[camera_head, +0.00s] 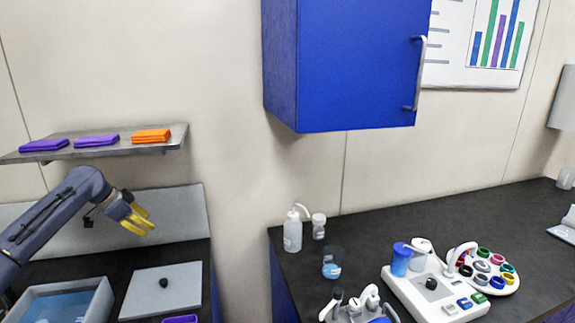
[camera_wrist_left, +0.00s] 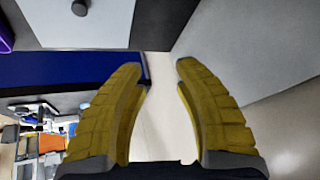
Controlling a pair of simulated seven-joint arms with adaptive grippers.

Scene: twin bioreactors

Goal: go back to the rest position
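My left gripper (camera_head: 139,220) has yellow fingers and hangs in the air above the left counter, below the wall shelf. In the left wrist view its two fingers (camera_wrist_left: 162,75) stand apart with nothing between them, so it is open and empty. My right gripper is not in view.
A wall shelf (camera_head: 110,149) with folded purple and orange cloths is above my left gripper. A grey board (camera_head: 180,292) and a basin (camera_head: 100,304) are on the left counter. The right counter (camera_head: 400,227) holds a wash bottle (camera_head: 292,232), a beaker (camera_head: 332,264) and a white device (camera_head: 445,302). A blue cabinet (camera_head: 350,60) hangs above.

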